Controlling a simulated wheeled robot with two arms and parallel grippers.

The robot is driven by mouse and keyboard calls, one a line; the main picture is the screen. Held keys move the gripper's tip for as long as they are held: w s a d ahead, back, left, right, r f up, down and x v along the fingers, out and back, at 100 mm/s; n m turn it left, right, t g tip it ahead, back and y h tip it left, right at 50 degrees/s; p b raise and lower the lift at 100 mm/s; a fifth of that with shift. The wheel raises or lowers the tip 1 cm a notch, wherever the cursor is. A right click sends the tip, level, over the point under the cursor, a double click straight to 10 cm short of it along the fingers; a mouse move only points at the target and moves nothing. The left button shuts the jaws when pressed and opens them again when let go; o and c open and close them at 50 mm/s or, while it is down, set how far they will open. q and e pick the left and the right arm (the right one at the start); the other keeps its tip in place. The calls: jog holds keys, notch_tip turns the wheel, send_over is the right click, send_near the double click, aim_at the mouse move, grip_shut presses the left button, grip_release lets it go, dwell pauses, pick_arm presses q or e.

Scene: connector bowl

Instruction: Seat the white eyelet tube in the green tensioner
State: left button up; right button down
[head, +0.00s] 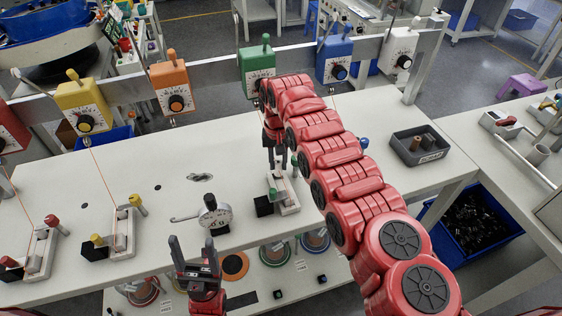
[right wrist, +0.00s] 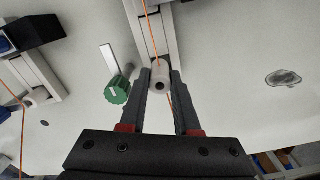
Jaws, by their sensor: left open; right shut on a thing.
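The white eyelet tube (right wrist: 160,76) is held between the fingertips of my right gripper (right wrist: 161,84), its dark hole facing the camera. An orange thread runs up to it and shows again below it. The tube lies in line with the grey-white channel of the fixture with the green knob (right wrist: 117,91); I cannot tell whether it rests in it. In the head view my right gripper (head: 277,158) points down just above that fixture (head: 287,194); the tube cannot be made out there. A green dial box (head: 257,62) hangs on the rail behind. My left gripper (head: 195,250) is open and empty, at the table's front.
A dial gauge (head: 214,212) stands left of the green-knob fixture. Fixtures with yellow (head: 120,235) and red knobs (head: 38,250) stand further left. A dark tray (head: 419,146) sits at the right. The table's middle left is mostly clear.

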aim_at(278, 171)
jog(key=shift+f, duration=0.1)
jog(key=shift+a+b, duration=0.1)
jog(key=shift+b, duration=0.5)
jog(key=shift+w+a+b, duration=0.1)
jog(key=shift+w+b, duration=0.05)
jog(key=shift+b, duration=1)
jog(key=shift+b, duration=0.5)
dwell(0.5)
jog(key=shift+f+b, duration=0.95)
jog(key=shift+f, duration=0.9)
jog(key=c, duration=0.6)
grip_release()
jog(key=shift+o, duration=0.2)
jog(key=shift+d, duration=0.2)
